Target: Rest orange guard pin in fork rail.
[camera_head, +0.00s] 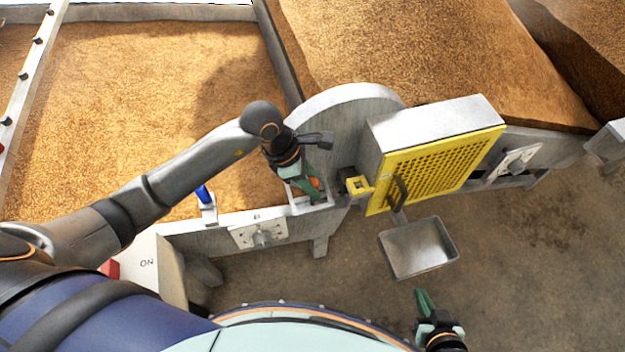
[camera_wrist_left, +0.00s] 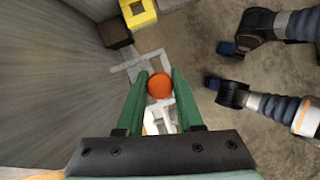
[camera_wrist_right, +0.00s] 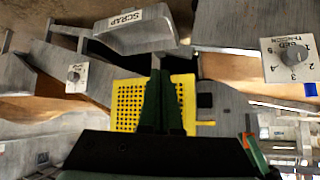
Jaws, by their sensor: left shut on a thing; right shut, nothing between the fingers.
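My left gripper (camera_head: 310,190) is shut on the orange guard pin (camera_head: 316,183), low beside the grey round housing. In the left wrist view the pin's round orange end (camera_wrist_left: 159,85) sits between the two green fingers (camera_wrist_left: 158,92). A pale grey forked bracket (camera_wrist_left: 140,64), likely the fork rail, lies beneath and behind the pin; it shows in the head view just under the gripper (camera_head: 300,206). I cannot tell whether the pin touches it; the pin's lower part is hidden. My right gripper (camera_head: 425,302) is shut and empty at the lower right.
A yellow perforated guard (camera_head: 440,168) with a black handle stands to the right, its yellow block (camera_head: 357,185) close to my left gripper. A metal scrap tray (camera_head: 418,248) sits below it. A blue pin (camera_head: 203,194) stands in a bracket to the left. Dial plates (camera_head: 259,233) front the machine.

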